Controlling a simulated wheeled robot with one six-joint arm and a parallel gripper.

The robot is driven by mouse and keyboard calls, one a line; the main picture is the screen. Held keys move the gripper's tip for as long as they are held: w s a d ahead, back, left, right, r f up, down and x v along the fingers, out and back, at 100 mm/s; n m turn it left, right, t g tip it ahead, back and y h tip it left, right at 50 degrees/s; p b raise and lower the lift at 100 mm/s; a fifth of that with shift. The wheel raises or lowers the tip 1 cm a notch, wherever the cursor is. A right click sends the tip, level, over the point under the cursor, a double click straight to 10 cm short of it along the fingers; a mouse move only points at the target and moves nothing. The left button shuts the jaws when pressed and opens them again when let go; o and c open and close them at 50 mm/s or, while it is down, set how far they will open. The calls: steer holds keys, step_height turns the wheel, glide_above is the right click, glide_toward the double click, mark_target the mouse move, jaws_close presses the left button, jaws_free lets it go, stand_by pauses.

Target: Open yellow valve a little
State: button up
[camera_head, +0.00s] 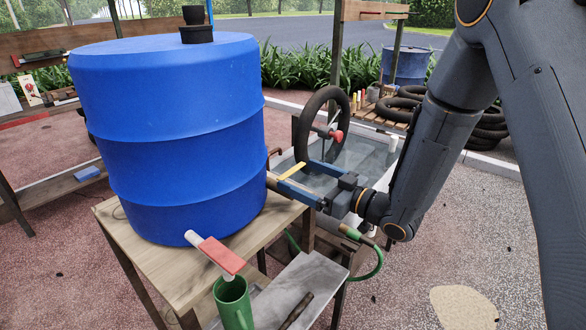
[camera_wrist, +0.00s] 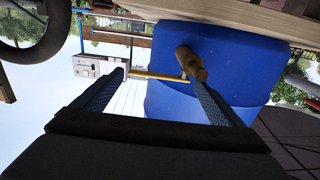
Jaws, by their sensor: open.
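The yellow valve handle (camera_head: 291,172) is a thin flat lever on the right side of the blue barrel (camera_head: 165,130). In the wrist view, the yellow handle (camera_wrist: 160,76) runs sideways from a brass-brown valve body (camera_wrist: 190,64), with the barrel behind. My gripper (camera_head: 294,174) is open, its blue fingers pointing at the barrel. In the wrist view, my gripper (camera_wrist: 159,78) has the handle across the gap between its fingertips, with the valve body close to the right fingertip. Whether a finger touches the handle, I cannot tell.
The barrel stands on a wooden table (camera_head: 180,275). A red-handled tap (camera_head: 220,256) sticks out from its front above a green mug (camera_head: 232,300). A tyre (camera_head: 318,128) stands upright in a water trough (camera_head: 375,150) just behind my gripper. A green hose (camera_head: 372,268) hangs below.

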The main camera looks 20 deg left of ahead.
mark_target(292, 170)
steer(key=shift+p+x, duration=0.35)
steer(key=shift+x, duration=1.8)
steer(key=c, duration=1.2)
steer(key=shift+d, duration=0.1)
